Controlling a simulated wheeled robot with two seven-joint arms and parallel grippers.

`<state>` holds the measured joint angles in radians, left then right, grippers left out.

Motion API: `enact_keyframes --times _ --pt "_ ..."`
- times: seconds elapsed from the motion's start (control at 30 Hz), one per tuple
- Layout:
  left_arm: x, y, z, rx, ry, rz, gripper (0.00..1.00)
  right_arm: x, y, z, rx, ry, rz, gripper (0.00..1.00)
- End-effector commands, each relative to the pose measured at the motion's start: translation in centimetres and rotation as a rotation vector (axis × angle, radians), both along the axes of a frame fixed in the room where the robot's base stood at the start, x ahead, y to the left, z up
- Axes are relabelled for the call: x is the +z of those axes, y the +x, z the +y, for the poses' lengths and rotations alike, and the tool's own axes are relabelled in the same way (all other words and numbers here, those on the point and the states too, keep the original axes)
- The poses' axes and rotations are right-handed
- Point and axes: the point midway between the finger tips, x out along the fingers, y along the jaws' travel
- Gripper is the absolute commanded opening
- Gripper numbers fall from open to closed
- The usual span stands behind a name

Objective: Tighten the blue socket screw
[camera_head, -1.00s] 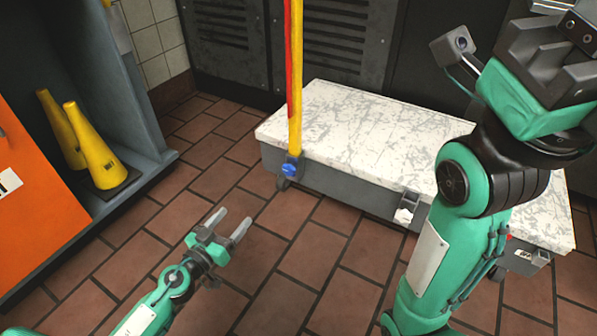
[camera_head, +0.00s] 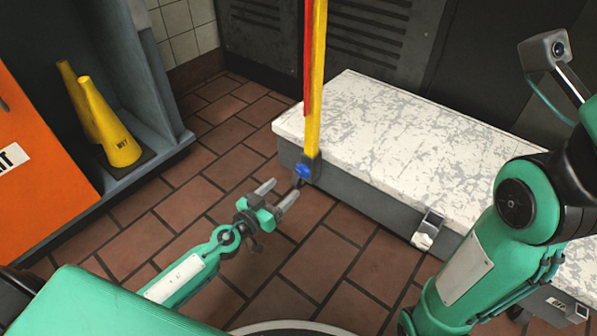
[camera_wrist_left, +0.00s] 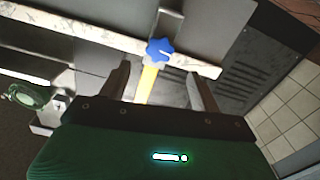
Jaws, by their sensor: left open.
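The blue socket screw (camera_head: 303,170) sits at the foot of the yellow and red post (camera_head: 315,90), against the near left corner of the white-topped case. In the left wrist view the blue star-shaped screw head (camera_wrist_left: 159,51) lies ahead of the fingers, near the middle, with the yellow post (camera_wrist_left: 148,82) beside it. My left gripper (camera_head: 277,194) is open and empty, just short of the screw and slightly below and left of it in the head view. It appears apart from the screw. My right arm stands at the right; its gripper is out of view.
The case (camera_head: 400,150) has a scratched white top and grey sides with a latch (camera_head: 427,231). Yellow cones (camera_head: 108,125) stand in a grey cabinet at left, beside an orange panel (camera_head: 30,170). Brick floor is clear between cabinet and case.

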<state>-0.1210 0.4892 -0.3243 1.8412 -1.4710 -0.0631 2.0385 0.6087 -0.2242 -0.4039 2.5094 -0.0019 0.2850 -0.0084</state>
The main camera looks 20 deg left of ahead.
Motion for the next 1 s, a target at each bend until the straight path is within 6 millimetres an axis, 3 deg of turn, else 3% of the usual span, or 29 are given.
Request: enact_keyframes --times 0.3,0.5,0.93,1.0 --pt "0.2 4.8 -1.8 0.000 -0.001 -0.001 0.64 0.9 0.1 -0.1 -0.001 -0.003 -0.002 0.36" --pt "0.1 6.8 -2.5 0.001 0.000 -0.001 0.64 1.0 0.1 -0.1 0.000 -0.004 -0.001 0.36" --pt "0.0 7.6 -2.8 0.000 -0.001 0.001 0.64 0.8 0.5 -0.1 -0.001 -0.005 0.013 0.36" --pt "0.0 7.6 -2.8 0.000 -0.001 0.001 0.53 0.8 0.5 -0.1 -0.001 -0.004 0.012 0.36"
